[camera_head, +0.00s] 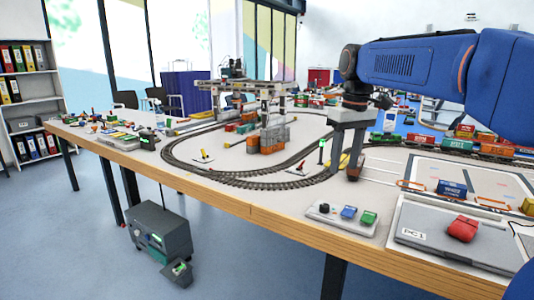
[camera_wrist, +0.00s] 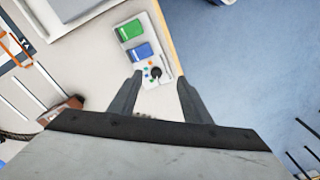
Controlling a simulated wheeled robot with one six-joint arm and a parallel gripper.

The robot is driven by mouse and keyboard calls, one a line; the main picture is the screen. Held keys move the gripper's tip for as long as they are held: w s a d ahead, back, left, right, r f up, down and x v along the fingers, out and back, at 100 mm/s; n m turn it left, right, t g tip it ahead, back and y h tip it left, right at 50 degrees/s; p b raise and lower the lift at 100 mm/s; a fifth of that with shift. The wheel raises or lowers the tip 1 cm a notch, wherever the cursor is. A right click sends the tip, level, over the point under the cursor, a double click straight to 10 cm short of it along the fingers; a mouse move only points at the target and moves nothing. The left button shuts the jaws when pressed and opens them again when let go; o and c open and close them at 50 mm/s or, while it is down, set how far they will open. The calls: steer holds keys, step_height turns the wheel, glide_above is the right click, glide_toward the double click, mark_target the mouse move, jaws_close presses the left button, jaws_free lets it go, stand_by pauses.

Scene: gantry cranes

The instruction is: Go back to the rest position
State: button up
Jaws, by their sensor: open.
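My gripper (camera_head: 345,168) hangs from my blue arm and points down over the table (camera_head: 225,198), close to its front edge. In the wrist view my gripper (camera_wrist: 160,76) shows two dark fingers spread apart, with nothing between them. A white control box (camera_head: 342,217) with a black knob, a blue button and a green button lies just in front of the gripper. The control box also shows in the wrist view (camera_wrist: 148,75) beyond the fingertips, with its knob between them. I cannot tell how high the fingertips are above the table.
An oval toy track (camera_head: 280,186) runs behind the gripper, with a model gantry crane (camera_head: 245,88) and orange containers (camera_head: 272,138). A train (camera_head: 460,144) stands at the right. A grey case (camera_head: 440,240) with a red object (camera_head: 463,228) lies front right.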

steer(key=s+d+f+m+t, duration=0.2)
steer(key=s+f, duration=0.8)
steer(key=s, duration=0.4)
steer(key=s+d+f+m+t, duration=0.2)
steer(key=s+f, duration=0.9)
steer(key=s, duration=0.3)
steer(key=shift+d+f+m+h, duration=0.2)
steer(key=shift+f+m+h, duration=0.05)
steer(key=shift+m+h, duration=0.05)
